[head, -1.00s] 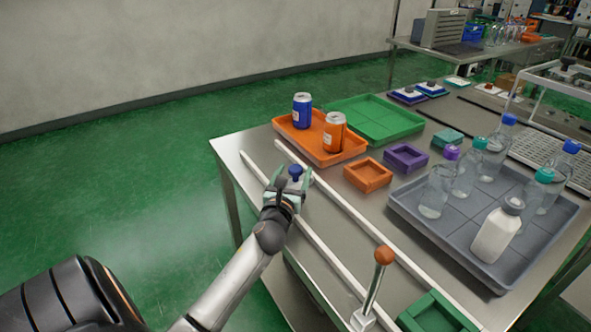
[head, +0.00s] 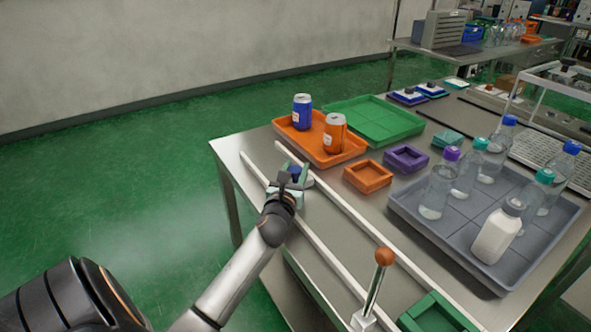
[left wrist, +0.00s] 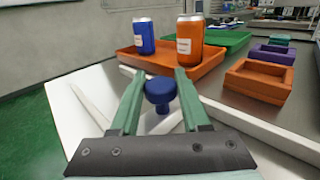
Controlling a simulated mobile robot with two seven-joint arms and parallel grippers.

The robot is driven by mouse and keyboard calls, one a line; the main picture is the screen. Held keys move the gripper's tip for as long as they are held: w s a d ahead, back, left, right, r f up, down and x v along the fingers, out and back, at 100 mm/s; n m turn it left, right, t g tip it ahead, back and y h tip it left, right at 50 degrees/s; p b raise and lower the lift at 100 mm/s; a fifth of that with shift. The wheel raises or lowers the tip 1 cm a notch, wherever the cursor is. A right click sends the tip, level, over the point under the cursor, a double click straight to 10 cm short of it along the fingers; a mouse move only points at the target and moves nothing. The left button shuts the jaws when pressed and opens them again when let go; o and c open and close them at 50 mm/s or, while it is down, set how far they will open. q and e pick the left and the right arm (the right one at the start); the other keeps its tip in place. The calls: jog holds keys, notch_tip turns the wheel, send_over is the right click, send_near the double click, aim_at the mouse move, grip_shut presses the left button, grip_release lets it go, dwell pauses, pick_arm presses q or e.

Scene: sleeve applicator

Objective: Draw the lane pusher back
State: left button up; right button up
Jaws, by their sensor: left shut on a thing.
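The lane pusher's dark blue round knob (head: 296,174) stands at the far end of the lane between two white rails. It also shows in the left wrist view (left wrist: 160,91), upright on a short blue stem. A pale base shows partly beside it in the head view. My left gripper (head: 293,177) is at the knob, with its green fingers on either side, shut on it. In the left wrist view the fingers (left wrist: 158,90) flank the knob, and the contact is hard to make out. My right gripper is not in view.
White rails (head: 345,215) run along the table edge. An orange tray (head: 318,157) with two cans lies just beyond the knob. A lever with an orange ball (head: 385,256) stands near the lane's near end. The lane between is clear.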

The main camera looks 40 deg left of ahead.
pick_arm(q)
grip_shut()
dwell(0.8)
